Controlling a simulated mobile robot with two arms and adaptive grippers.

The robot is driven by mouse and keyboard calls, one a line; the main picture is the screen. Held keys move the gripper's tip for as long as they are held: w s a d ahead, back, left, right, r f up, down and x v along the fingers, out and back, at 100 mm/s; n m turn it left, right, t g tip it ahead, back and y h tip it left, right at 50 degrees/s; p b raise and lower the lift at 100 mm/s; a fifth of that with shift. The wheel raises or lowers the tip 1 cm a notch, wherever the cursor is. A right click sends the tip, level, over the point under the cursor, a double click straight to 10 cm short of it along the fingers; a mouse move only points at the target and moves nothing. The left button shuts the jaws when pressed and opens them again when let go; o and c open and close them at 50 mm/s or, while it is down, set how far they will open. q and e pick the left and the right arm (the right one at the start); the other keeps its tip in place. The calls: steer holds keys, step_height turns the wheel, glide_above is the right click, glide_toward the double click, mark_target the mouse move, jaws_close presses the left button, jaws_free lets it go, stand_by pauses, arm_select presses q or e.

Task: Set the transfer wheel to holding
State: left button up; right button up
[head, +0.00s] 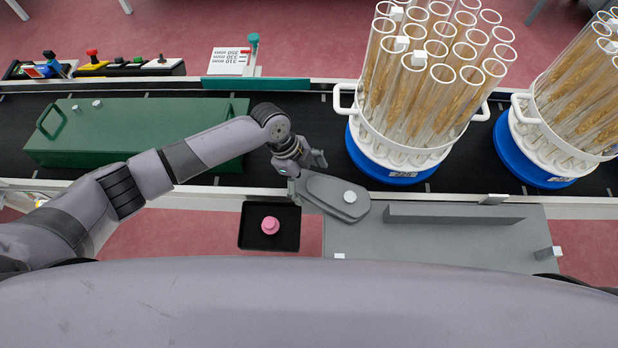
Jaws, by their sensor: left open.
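Two round white racks of tall clear tubes with wheat ears stand upright on blue round bases on the dark belt: one right of centre (401,154) and one at the right edge (545,150). I cannot tell which thing is the transfer wheel, and no holding mark is readable. My left gripper (308,165) is open and empty, left of the nearer rack and apart from it. It is over the far end of a grey rounded plate (318,190) with a white knob (349,197); contact is unclear. My right gripper is not in view.
A green case (110,128) lies on the belt (320,110) at left. A black tray (250,242) holds a pink knobbed piece (270,225). A grey table (440,237) with a raised bar (455,214) is at front right. Behind the belt are a printed card (230,60) and several switches.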

arm_select(q)
steer(key=shift+f, duration=0.1)
steer(key=shift+c, duration=0.4)
steer(key=c, duration=1.7)
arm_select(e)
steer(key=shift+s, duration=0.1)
